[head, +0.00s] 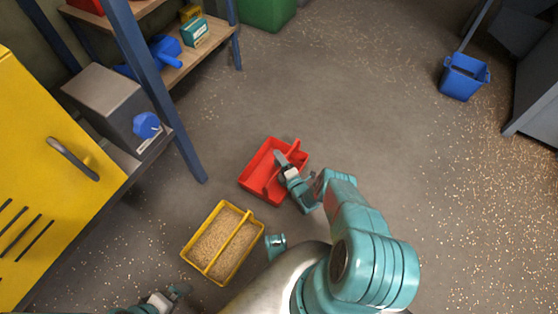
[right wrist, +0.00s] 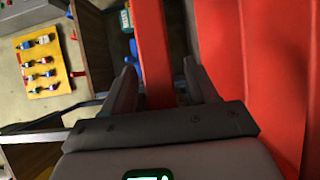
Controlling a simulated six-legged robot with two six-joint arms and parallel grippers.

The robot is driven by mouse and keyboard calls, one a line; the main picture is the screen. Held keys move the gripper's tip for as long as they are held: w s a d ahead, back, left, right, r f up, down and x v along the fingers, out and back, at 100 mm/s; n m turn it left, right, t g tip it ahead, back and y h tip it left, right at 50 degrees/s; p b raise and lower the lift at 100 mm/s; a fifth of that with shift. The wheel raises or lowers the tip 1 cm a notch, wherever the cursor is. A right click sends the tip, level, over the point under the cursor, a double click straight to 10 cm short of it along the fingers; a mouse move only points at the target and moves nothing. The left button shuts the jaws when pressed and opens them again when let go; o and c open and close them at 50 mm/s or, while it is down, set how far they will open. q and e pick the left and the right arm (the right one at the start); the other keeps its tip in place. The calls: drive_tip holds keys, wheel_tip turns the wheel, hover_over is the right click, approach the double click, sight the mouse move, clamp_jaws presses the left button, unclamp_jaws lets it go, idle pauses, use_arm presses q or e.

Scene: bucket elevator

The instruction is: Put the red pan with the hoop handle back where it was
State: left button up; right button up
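The red pan (head: 252,182) with its hoop handle (head: 296,149) is on the floor near the middle of the head view. Its inside looks empty. My right gripper (head: 281,162) is over the pan at the handle. In the right wrist view, the red handle bar (right wrist: 153,45) lies between my two fingers (right wrist: 162,85), which stand apart with a gap beside the bar. The red pan's body (right wrist: 262,60) fills the right of that view. My left gripper (head: 168,297) is low at the bottom edge of the head view, partly cut off, with nothing visible in it.
A yellow pan (head: 188,242) of grain stands left of my right arm. A yellow cabinet (head: 45,200), a grey box (head: 105,98) and a shelf (head: 200,48) line the left. A blue bucket (head: 462,78) stands at the upper right. The floor beyond the red pan is clear.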

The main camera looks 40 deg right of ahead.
drive_tip(key=p+v, duration=0.4)
drive_tip(key=v, duration=1.2)
drive_tip(key=shift+s, duration=0.2)
drive_tip(key=shift+r, duration=0.1)
